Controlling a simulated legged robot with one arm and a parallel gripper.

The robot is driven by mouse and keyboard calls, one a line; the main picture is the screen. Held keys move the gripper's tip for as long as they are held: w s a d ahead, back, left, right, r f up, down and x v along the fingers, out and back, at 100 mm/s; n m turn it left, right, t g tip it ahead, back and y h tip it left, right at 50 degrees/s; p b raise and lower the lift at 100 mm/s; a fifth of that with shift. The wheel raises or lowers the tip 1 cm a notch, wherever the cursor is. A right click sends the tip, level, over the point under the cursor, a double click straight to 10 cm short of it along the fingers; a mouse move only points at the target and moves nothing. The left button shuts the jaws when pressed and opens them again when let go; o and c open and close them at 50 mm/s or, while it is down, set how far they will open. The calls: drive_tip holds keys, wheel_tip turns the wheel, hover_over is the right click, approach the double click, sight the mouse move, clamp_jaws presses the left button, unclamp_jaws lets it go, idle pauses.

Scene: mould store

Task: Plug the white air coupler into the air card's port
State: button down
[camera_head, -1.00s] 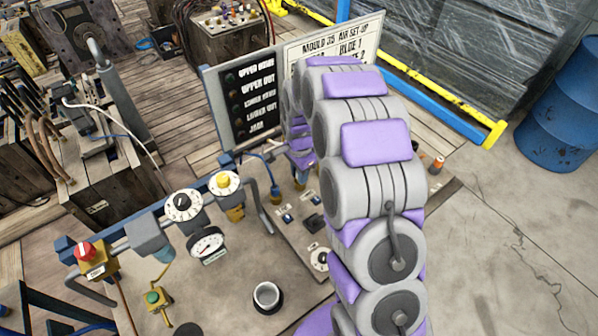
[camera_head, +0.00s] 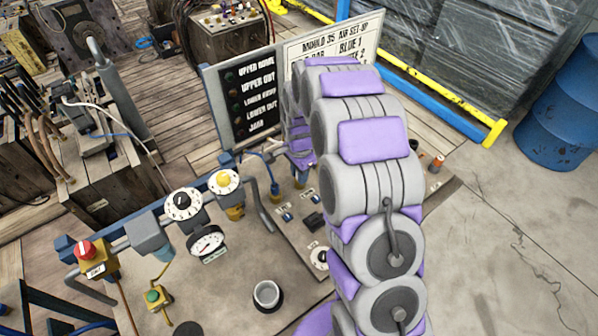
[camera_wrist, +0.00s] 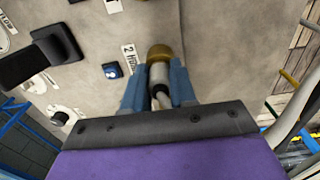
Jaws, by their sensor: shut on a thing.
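In the wrist view my gripper (camera_wrist: 160,92) has its two blue fingers closed on the pale, cylindrical air coupler (camera_wrist: 158,76). A brass, round end (camera_wrist: 159,52) shows just beyond the coupler against the grey panel; I cannot tell whether it is a port or whether the two are joined. A label with a 2 (camera_wrist: 130,58) is beside it on the left. In the head view the air card (camera_head: 318,48) stands at the back, its lower part hidden by my arm; "AIR SET-UP" and "BLUE 1" are readable.
A blue fitting (camera_wrist: 111,71) and a black block (camera_wrist: 57,43) sit left of the coupler. A black indicator board (camera_head: 250,95) stands beside the card.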

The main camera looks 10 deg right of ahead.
drive_tip(key=c, duration=0.8)
unclamp_jaws()
drive_tip(key=o, duration=0.4)
drive_tip(key=shift+c, duration=0.2)
drive_tip(key=shift+r, duration=0.1)
drive_tip(key=shift+r+p, duration=1.3)
drive_tip(key=shift+r, duration=2.4)
